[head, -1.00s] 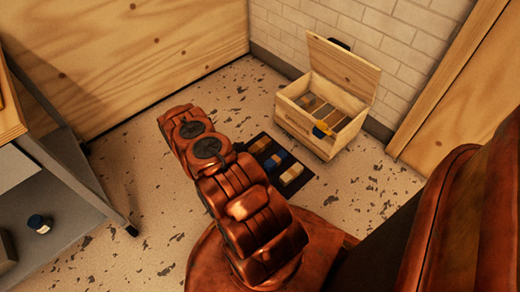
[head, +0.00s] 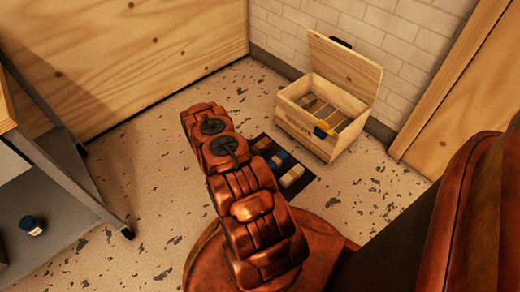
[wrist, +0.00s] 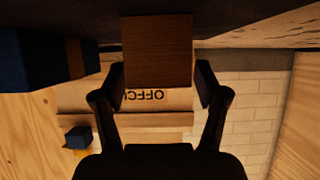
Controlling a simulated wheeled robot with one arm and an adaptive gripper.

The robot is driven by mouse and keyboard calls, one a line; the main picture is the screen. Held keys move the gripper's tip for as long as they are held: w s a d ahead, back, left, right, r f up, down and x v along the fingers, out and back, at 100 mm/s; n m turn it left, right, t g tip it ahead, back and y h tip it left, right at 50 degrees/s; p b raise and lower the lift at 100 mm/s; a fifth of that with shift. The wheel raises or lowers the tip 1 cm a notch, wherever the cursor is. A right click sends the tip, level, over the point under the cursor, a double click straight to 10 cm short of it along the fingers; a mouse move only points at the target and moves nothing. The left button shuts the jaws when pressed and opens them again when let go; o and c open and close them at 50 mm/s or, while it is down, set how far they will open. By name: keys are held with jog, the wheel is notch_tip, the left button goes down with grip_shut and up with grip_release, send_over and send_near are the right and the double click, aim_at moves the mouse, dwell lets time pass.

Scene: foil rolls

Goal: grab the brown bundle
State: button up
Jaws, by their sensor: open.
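The brown bundle (head: 262,144) lies at the far end of a dark mat (head: 308,180) on the floor. In the wrist view a brown block-like bundle (wrist: 158,50) appears between the fingertips of my gripper (wrist: 160,74), with a gap at each side. My gripper is open. Contact is not visible. In the head view my arm's links hide the gripper. A blue bundle (head: 279,159) lies beside the brown one, and a tan bundle (head: 292,176) is at the near end of the mat. The blue one also shows at the left of the wrist view (wrist: 35,48).
A grey wheeled cart (head: 62,170) is at left. The floor (head: 150,170) between is clear.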

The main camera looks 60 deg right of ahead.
jog(key=shift+c, duration=0.4)
jog(key=c, duration=1.2)
jog(key=shift+r, duration=0.15)
jog(key=shift+c, duration=0.2)
